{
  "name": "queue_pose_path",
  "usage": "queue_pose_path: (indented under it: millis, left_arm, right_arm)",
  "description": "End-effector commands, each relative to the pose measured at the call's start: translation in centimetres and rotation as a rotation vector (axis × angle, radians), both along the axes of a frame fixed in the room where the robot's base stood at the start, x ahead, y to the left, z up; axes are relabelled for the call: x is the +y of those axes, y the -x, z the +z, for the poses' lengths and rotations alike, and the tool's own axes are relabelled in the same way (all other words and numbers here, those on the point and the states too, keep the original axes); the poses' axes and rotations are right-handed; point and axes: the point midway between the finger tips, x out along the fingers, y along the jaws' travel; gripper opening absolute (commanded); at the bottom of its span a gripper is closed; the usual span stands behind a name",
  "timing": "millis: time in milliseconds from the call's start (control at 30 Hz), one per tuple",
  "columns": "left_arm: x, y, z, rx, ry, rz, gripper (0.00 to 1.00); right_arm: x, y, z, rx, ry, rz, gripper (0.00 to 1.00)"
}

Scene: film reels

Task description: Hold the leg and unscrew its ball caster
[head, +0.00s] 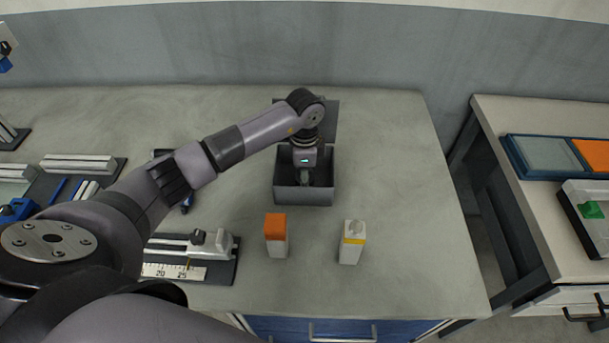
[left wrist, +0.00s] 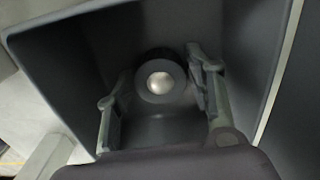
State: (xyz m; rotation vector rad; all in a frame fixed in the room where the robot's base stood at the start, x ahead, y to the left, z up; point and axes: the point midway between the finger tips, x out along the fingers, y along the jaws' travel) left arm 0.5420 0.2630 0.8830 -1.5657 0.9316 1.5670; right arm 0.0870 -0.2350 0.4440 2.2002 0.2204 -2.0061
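My left gripper (head: 304,182) reaches down into a dark grey open bin (head: 303,197) on the table. In the left wrist view, the ball caster (left wrist: 160,82), a shiny ball in a dark round housing, is low inside the bin. The left gripper (left wrist: 158,88) has its two fingers apart on either side of the caster. A gap shows at the left finger; I cannot tell whether the right finger touches the housing. I cannot make out the leg in either view. My right gripper is not in view.
A white block with an orange top (head: 276,236) and one with a yellow band (head: 352,242) stand in front of the bin. A clamp fixture with a ruler (head: 190,258) lies to the left. A second table (head: 550,225) stands at right. The table's right side is clear.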

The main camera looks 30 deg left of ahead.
Motion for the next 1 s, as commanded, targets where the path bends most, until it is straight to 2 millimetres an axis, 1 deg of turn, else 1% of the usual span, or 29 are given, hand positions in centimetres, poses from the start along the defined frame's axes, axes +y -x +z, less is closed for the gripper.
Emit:
queue_pose_path:
  millis: [33, 133, 400, 533, 667, 800, 1000]
  left_arm:
    - [0.0, 0.0, 0.0, 0.000, 0.000, 0.000, 0.54]
    - [0.0, 0.0, 0.0, 0.000, 0.000, 0.000, 0.60]
    - [0.0, 0.0, 0.1, 0.000, 0.000, 0.000, 0.60]
    - [0.0, -0.1, 0.8, -0.002, 0.000, 0.000, 0.60]
    - [0.0, -0.1, 2.8, -0.005, 0.001, -0.002, 0.60]
    - [0.0, -0.2, 5.9, -0.008, 0.000, -0.001, 0.60]
    - [0.0, -0.1, 9.8, -0.004, 0.000, -0.001, 0.60]
  right_arm:
    - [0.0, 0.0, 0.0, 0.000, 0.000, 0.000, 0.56]
    - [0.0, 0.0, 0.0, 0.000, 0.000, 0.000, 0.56]
    - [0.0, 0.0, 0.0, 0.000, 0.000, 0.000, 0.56]
    - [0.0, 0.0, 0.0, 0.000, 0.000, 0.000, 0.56]
    - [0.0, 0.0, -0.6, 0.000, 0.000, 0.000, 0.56]
    - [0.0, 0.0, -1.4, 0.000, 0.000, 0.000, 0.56]
    - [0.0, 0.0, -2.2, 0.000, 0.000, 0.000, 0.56]
